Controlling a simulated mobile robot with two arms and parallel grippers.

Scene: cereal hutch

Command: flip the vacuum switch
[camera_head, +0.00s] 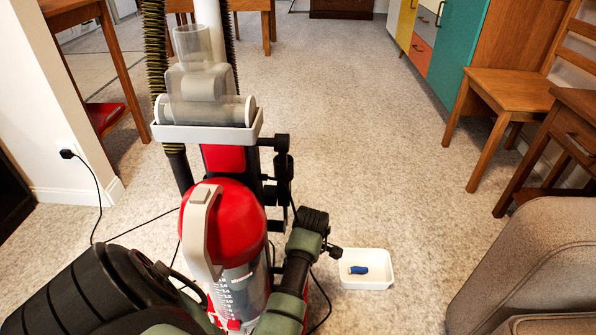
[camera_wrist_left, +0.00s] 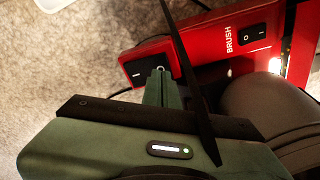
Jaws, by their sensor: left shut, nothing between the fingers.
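The red upright vacuum (camera_head: 222,215) stands in the middle of the head view, with a clear dust cup and a grey handle. In the left wrist view its red housing (camera_wrist_left: 195,38) carries two black rocker switches. The nearer switch (camera_wrist_left: 136,73) has white I and O marks; the other (camera_wrist_left: 254,37) sits beside the word BRUSH. My left gripper (camera_wrist_left: 159,75) is shut and empty, its green fingertips over the O end of the nearer switch. Contact and the rocker's tilt cannot be told. I cannot make out the left gripper in the head view.
A white tray (camera_head: 369,284) with a blue item (camera_head: 359,270) lies on the carpet right of the vacuum. A black cord runs from the wall plug (camera_head: 68,153) toward the vacuum. An armchair (camera_head: 530,255) stands at right. The carpet beyond the tray is clear.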

